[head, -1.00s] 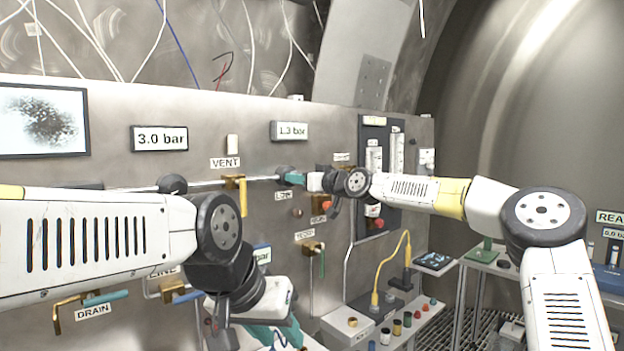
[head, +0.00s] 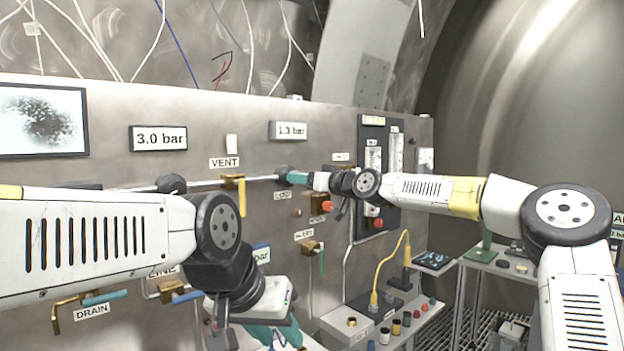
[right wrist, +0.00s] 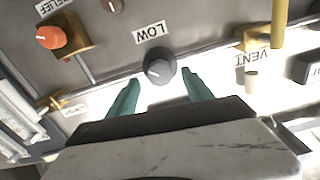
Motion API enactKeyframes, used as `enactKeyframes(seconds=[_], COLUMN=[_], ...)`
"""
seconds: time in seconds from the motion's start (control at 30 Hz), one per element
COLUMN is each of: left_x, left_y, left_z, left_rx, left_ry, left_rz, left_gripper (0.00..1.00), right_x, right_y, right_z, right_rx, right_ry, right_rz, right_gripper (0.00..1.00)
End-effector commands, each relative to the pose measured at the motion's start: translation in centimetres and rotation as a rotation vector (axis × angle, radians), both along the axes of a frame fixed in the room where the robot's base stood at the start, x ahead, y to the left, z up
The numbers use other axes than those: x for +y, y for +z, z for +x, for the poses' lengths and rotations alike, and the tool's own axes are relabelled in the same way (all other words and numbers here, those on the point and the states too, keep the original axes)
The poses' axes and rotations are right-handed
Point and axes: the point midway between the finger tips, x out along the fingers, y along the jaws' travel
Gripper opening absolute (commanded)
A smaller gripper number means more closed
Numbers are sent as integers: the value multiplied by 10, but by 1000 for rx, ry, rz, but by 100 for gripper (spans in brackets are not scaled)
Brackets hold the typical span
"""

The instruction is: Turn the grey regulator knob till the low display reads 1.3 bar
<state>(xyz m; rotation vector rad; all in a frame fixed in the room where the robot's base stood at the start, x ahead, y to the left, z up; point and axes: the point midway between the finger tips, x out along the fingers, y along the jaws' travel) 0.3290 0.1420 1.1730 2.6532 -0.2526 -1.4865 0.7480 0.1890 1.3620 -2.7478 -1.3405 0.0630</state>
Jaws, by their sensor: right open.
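The grey regulator knob (right wrist: 160,67) sits on the panel by the LOW label (right wrist: 151,33) in the right wrist view, its white mark showing. My right gripper (right wrist: 161,78) is open, with one teal finger on each side of the knob's lower edge; I see gaps between the fingers and the knob. In the head view my right gripper (head: 293,178) is at the panel and largely hides the knob. The low display (head: 290,130) above it reads 1.3 bar. My left gripper (head: 275,337) hangs low in front of the panel; its fingertips are not clear.
Another display (head: 159,138) reads 3.0 bar. The VENT valve's yellow handle (head: 242,197) is left of my right gripper. A red-orange relief knob (right wrist: 50,37) is nearby on the panel. A bench with several coloured caps (head: 396,327) stands below right.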

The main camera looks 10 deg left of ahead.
Motion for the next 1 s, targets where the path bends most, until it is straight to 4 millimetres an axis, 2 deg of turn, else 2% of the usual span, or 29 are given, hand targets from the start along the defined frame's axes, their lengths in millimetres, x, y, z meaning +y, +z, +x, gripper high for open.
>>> enactKeyframes(seconds=[0.1,0.3,0.77,0.87,0.97,1.0], left_x=[0,0,0,0,0,0], left_y=[0,0,0,0,0,0], left_z=[0,0,0,0,0,0], left_rx=[0,0,0,0,0,0], left_ry=[0,0,0,0,0,0], left_rz=[0,0,0,0,0,0], left_gripper=[36,36,36,36,36,36], right_x=[-18,-36,-41,-32,-17,-13], right_y=[0,0,-1,-10,-39,-56], right_z=[-11,-27,-33,-42,-65,-76], right_rx=[0,0,1,11,48,71], right_ry=[-3,-1,1,12,30,33], right_rz=[0,0,-3,-47,-163,-226], right_gripper=[59,59,59,59,59,59])
